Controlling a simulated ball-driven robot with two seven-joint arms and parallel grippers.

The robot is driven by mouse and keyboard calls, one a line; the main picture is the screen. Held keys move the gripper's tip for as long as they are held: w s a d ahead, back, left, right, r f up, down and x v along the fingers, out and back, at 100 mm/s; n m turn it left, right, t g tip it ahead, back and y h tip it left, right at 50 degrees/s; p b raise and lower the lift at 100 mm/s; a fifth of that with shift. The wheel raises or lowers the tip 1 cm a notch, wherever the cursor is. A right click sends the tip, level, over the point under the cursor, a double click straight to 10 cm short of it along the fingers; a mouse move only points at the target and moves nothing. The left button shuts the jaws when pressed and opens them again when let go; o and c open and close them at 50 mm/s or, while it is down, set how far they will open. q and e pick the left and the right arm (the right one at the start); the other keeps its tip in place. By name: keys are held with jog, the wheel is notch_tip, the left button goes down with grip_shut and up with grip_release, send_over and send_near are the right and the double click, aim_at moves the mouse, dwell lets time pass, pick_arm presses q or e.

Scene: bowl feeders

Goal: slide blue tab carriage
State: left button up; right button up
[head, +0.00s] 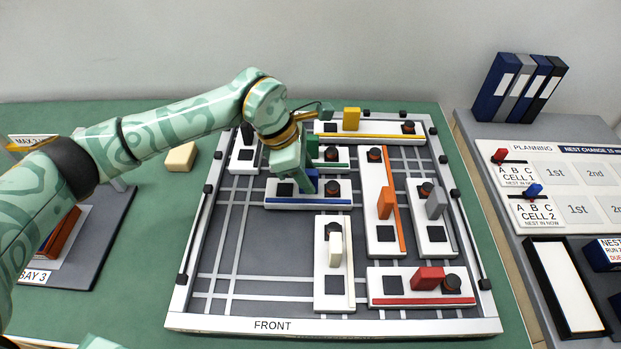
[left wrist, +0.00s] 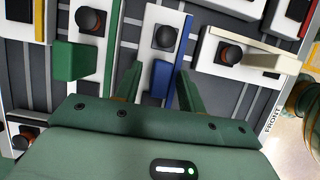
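The blue tab carriage (head: 335,198) is a white block with a blue stripe along its front edge, lying crosswise near the middle of the framed board. It carries a dark round knob (head: 332,187) and an upright blue tab (head: 313,177). My left gripper (head: 303,181) is lowered over it. In the left wrist view, the fingers of the left gripper (left wrist: 160,82) stand on either side of the blue tab (left wrist: 160,79), with narrow gaps on both sides. The carriage also shows there (left wrist: 165,17). My right gripper is in neither view.
The green tab carriage (head: 343,165) lies just behind, the white-tab carriage (head: 333,303) just in front and the orange-tab carriage (head: 377,160) to the right. Bare board (head: 255,262) lies at front left. The board's white frame (head: 350,324) surrounds everything.

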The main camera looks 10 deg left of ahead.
aim_at(270, 190)
pick_arm(q)
jog(key=shift+x, duration=0.9)
grip_shut()
jog(key=shift+a+r, duration=0.1)
jog(key=shift+a, duration=0.3)
jog(key=a+p, duration=0.1)
jog(key=a, duration=0.2)
jog(key=s+a+p, duration=0.1)
jog(key=a, duration=0.2)
jog(key=s+a+p, duration=0.1)
jog(key=a, duration=0.2)
jog(key=shift+a, duration=0.2)
